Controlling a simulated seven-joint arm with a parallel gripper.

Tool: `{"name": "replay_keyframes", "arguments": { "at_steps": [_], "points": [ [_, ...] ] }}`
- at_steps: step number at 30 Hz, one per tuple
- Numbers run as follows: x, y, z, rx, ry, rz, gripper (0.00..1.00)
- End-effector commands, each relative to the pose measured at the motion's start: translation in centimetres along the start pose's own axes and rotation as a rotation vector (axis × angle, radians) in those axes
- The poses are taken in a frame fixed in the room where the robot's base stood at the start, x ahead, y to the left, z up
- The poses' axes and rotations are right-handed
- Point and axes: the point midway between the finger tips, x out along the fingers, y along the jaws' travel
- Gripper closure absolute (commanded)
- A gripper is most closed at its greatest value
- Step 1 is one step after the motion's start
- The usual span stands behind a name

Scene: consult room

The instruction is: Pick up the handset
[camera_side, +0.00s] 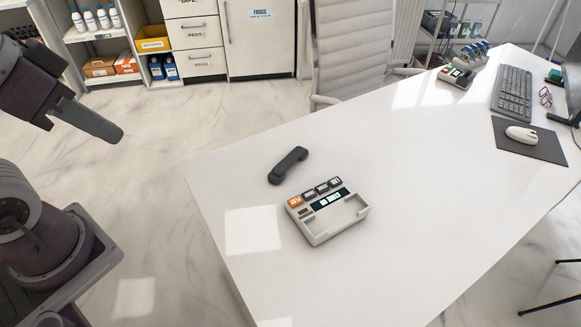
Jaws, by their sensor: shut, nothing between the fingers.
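The dark handset (288,166) lies on the white desk (400,150), just behind and left of its base unit. The light base unit (329,212) has an orange button, several dark buttons, a small screen and an empty cradle. My gripper (115,135) is at the upper left, in the air, left of the desk and well apart from the handset. Its fingers show as one dark closed shape with nothing held.
A keyboard (513,92), a mouse (521,134) on a dark mat (543,148), and a small device (457,75) are at the right. A white chair (352,50) stands behind the desk. The desk around the handset is clear.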

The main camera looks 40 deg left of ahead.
Motion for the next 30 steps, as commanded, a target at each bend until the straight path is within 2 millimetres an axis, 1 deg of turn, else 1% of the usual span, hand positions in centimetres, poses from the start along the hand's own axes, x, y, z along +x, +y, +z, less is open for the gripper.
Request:
{"name": "replay_keyframes", "arguments": {
  "at_steps": [14, 15, 17, 18, 22, 23, 30],
  "points": [
    [0.0, 0.0, 0.0, 0.0, 0.0, 0.0, 1.0],
    [0.0, 0.0, 0.0, 0.0, 0.0, 0.0, 0.92],
    [0.0, 0.0, 0.0, 0.0, 0.0, 0.0, 0.8],
    [0.0, 0.0, 0.0, 0.0, 0.0, 0.0, 0.72],
    [0.0, 0.0, 0.0, 0.0, 0.0, 0.0, 0.47],
    [0.0, 0.0, 0.0, 0.0, 0.0, 0.0, 0.45],
    [0.0, 0.0, -0.01, 0.0, 0.0, 0.0, 0.45]
  ]
}}
